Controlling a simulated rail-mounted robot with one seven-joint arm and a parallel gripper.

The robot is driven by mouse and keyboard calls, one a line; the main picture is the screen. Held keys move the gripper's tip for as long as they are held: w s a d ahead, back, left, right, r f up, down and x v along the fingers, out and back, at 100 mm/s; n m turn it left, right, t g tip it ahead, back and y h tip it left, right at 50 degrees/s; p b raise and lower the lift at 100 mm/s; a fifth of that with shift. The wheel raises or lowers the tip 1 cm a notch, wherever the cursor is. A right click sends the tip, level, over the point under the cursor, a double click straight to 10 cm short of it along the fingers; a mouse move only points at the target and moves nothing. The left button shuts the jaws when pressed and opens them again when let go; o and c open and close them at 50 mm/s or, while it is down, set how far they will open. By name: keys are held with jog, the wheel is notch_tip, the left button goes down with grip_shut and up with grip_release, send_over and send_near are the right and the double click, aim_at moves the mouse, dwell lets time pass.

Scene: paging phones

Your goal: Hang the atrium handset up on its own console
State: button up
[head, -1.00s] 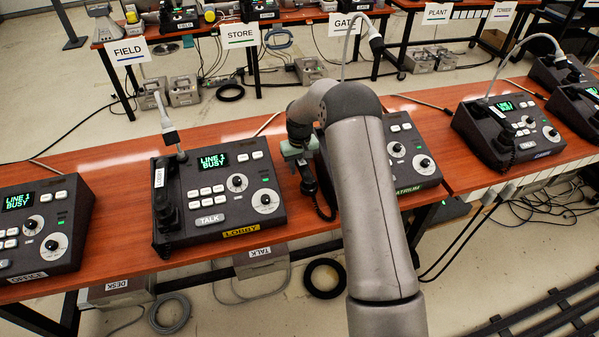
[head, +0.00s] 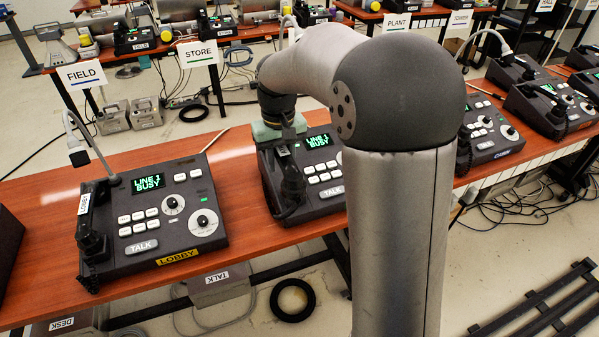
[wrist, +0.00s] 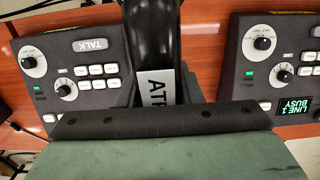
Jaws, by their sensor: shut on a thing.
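The atrium console (head: 331,180) stands on the bench right of the lobby console, partly hidden behind my arm; its screen reads LINE 1 BUSY. It also shows upside down in the wrist view (wrist: 85,72). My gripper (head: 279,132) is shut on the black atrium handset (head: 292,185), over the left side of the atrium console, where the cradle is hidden. In the wrist view the handset (wrist: 152,35) runs away from the jaws, with a white label starting "AT". I cannot tell whether it touches the cradle.
The lobby console (head: 165,205) stands to the left with its own handset (head: 92,235) on it. Bare bench (head: 238,200) lies between the two consoles. Another console (head: 490,130) stands to the right. Sign cards (head: 197,52) line the back.

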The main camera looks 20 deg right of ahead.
jog(key=shift+s+d+r, duration=0.15)
jog(key=shift+s+d, duration=0.1)
jog(key=shift+s, duration=0.3)
jog(key=shift+d, duration=0.2)
jog(key=w+f+p, duration=0.1)
jog(key=w+f, duration=0.2)
jog(key=w, duration=0.1)
jog(key=w+d+f+p, duration=0.1)
jog(key=w+f, duration=0.2)
jog(key=w, duration=0.1)
jog(key=w+d+f+p, duration=0.1)
jog(key=w+f, duration=0.2)
jog(key=w, duration=0.1)
jog(key=shift+w, duration=0.4)
jog(key=shift+w+d+f, duration=0.15)
jog(key=shift+w+f, duration=0.15)
jog(key=shift+f, duration=1.55)
jog(key=shift+f, duration=0.1)
